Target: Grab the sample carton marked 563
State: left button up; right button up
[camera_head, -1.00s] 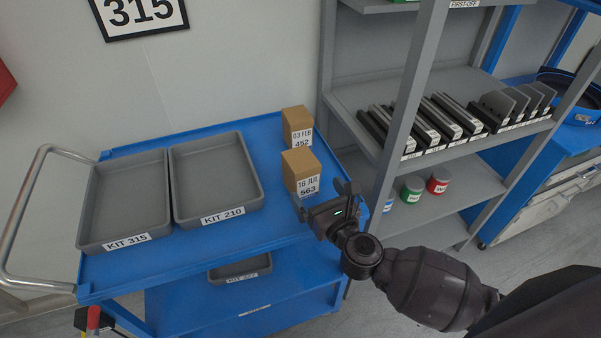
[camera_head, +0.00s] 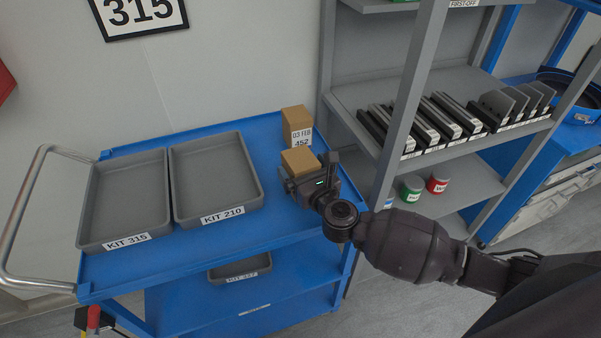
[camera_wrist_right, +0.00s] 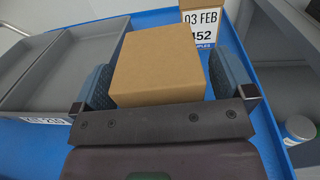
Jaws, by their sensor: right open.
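The carton marked 563 (camera_head: 299,159) stands on the blue cart's top; its label is now hidden behind my right gripper. In the right wrist view the brown carton (camera_wrist_right: 160,62) sits between the two fingers. My right gripper (camera_head: 305,172) is open around the carton, one finger on each side. In the wrist view a narrow gap shows at the right finger (camera_wrist_right: 228,75); the left finger (camera_wrist_right: 95,88) is very close, and I cannot tell whether it touches. My left gripper is not in view.
The carton marked 452 (camera_head: 296,125) stands just behind, also in the wrist view (camera_wrist_right: 203,24). Trays KIT 210 (camera_head: 222,214) and KIT 315 (camera_head: 127,238) lie to the left. A grey shelf post (camera_head: 408,100) and rack rise close on the right.

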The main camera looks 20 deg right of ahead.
jog(key=c, duration=1.1)
jog(key=shift+c, duration=0.7)
jog(key=shift+r, duration=0.15)
